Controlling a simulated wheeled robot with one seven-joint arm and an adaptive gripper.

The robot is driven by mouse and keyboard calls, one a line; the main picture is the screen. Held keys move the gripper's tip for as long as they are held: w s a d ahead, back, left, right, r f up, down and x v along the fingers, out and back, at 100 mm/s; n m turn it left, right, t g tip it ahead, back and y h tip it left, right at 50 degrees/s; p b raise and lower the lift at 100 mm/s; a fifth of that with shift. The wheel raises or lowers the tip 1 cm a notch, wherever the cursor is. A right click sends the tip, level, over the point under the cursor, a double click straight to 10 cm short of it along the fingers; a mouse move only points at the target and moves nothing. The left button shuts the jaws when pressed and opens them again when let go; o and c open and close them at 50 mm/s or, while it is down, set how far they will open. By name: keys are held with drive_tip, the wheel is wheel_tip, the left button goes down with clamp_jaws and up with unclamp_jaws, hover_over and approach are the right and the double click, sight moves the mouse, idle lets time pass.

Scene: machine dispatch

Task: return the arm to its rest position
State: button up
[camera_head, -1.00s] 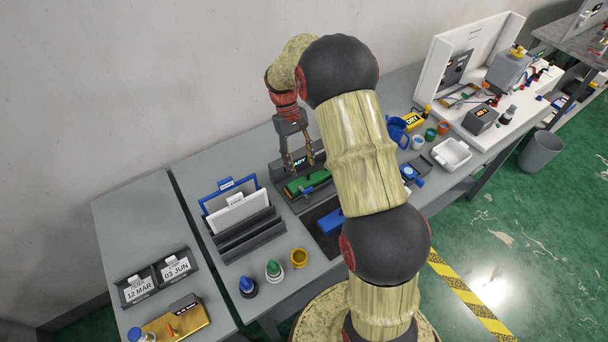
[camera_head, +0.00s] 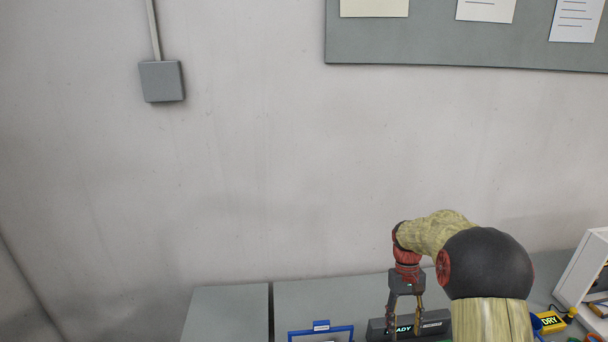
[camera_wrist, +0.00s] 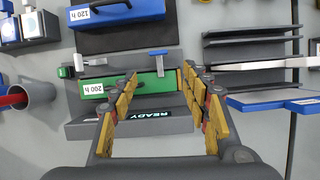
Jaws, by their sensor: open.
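My gripper (camera_head: 404,331) hangs pointing down from my bent arm, above the back of the bench near the dark READY display (camera_head: 436,321). In the wrist view my gripper (camera_wrist: 160,74) is open, with its two yellow-padded fingers apart and nothing between them. Beneath and beyond the fingers lies a green block labelled 200 h (camera_wrist: 146,87), in a dark holder with the READY display (camera_wrist: 152,115) along its edge. The block appears apart from the fingers, though the exact height gap cannot be told.
A blue box labelled 120 h (camera_wrist: 118,12) lies beside the holder. A dark rack (camera_wrist: 248,50) with white and blue panels stands to the right in the wrist view. A grey cup (camera_wrist: 38,94) is at left. The wall (camera_head: 230,180) rises behind the bench; a noticeboard (camera_head: 460,45) hangs above.

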drive_tip(key=s+a+r+t+b, duration=0.3)
drive_tip(key=s+a+b, duration=0.1)
drive_tip(key=s, duration=0.4)
drive_tip(key=s+a+r+t+b, duration=0.3)
drive_tip(key=s+a+r+b, duration=0.1)
drive_tip(key=s, duration=0.5)
drive_tip(key=s+a+r+t+b, duration=0.3)
drive_tip(key=s+a+b, duration=0.1)
drive_tip(key=s, duration=0.4)
drive_tip(key=shift+s+a+r+t, duration=0.25)
drive_tip(key=shift+a+t, duration=0.15)
drive_tip(key=shift+a, duration=0.45)
